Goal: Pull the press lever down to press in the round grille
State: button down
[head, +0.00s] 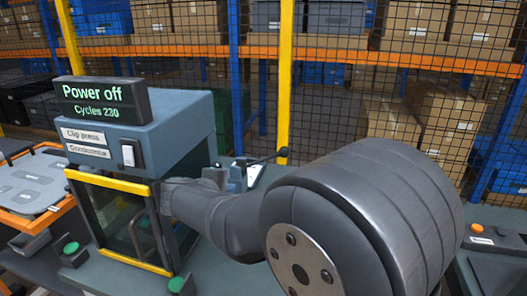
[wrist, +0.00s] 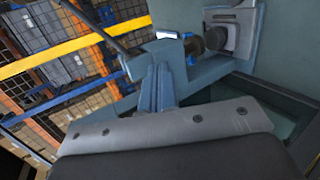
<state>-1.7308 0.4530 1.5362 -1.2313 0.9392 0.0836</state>
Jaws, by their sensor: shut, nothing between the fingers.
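The press lever (head: 262,158) is a thin dark rod with a round black knob, sticking out to the right of a small blue press (head: 236,178) behind my arm. In the wrist view a dark rod (wrist: 92,24) at upper left looks like the same lever. My gripper is hidden in the head view; in the wrist view its grey body fills the bottom, and its shut, empty fingers (wrist: 158,85) are hard to separate from the blue parts around them. No contact with the lever shows. I cannot make out the round grille in either view.
A blue-grey machine (head: 170,125) with a "Power off" display (head: 102,102) and a yellow-framed glass door (head: 120,225) stands at left. An orange-edged tray (head: 30,185) lies farther left. A mesh fence (head: 345,70) and shelves stand behind. My arm covers the middle.

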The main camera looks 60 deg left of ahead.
jog(key=w+r+m+t, duration=0.2)
jog(key=w+r+m, duration=0.1)
jog(key=r+m, duration=1.1)
jog(key=shift+w+d+r, duration=0.15)
jog(key=shift+d+r, duration=0.15)
jog(key=shift+d, duration=0.15)
send_over(261, 161)
jog(key=s, duration=0.1)
notch_tip(261, 161, down, 4)
jog(key=shift+w+d+f, duration=0.15)
jog(key=shift+d+f, duration=0.1)
jog(key=shift+f, duration=0.3)
jog(key=shift+w+d+f, duration=0.2)
jog(key=shift+d+f, duration=0.1)
jog(key=shift+f, duration=0.2)
jog(key=shift+w+d+f, duration=0.15)
jog(key=shift+d+f, duration=0.1)
jog(key=shift+f, duration=0.3)
